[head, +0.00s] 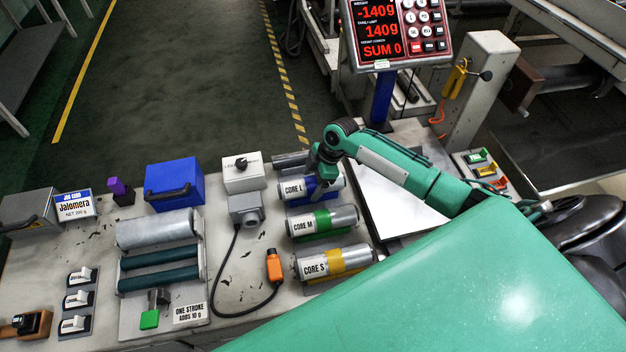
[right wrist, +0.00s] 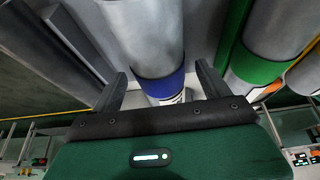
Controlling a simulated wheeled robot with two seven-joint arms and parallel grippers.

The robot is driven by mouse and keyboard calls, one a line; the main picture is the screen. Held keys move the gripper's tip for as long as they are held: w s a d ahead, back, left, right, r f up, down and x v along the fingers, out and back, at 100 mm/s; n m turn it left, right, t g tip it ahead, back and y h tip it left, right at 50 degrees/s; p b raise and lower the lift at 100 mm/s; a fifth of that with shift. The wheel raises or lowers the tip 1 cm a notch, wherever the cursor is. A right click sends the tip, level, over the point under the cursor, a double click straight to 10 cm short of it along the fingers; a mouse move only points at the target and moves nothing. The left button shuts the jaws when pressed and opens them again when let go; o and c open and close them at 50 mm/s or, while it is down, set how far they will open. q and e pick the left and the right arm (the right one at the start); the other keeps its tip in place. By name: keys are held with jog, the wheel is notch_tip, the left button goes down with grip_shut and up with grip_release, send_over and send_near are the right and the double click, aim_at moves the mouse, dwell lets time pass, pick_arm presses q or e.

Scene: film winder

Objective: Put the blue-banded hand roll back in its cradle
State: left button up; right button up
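The blue-banded hand roll (head: 297,190), a grey cylinder labelled CORE L, lies in the top place of the row of labelled rolls on the bench. Its blue band also shows in the right wrist view (right wrist: 160,88). My right gripper (head: 322,177) is over this roll, pointing down at the band. In the right wrist view its fingers (right wrist: 161,72) are apart, one on each side of the roll, with gaps visible. Whether the roll is fully seated in its cradle cannot be told; the cradle is mostly hidden. My left gripper is not in view.
The green-banded CORE M roll (head: 322,221) and yellow-banded CORE S roll (head: 335,262) lie just below. A grey switch box (head: 243,175) and the roller unit (head: 160,255) stand left. A scale display (head: 400,30) stands behind.

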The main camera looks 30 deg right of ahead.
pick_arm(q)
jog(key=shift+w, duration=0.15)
pick_arm(e)
jog(key=v, duration=1.3)
jog(key=shift+r, duration=0.4)
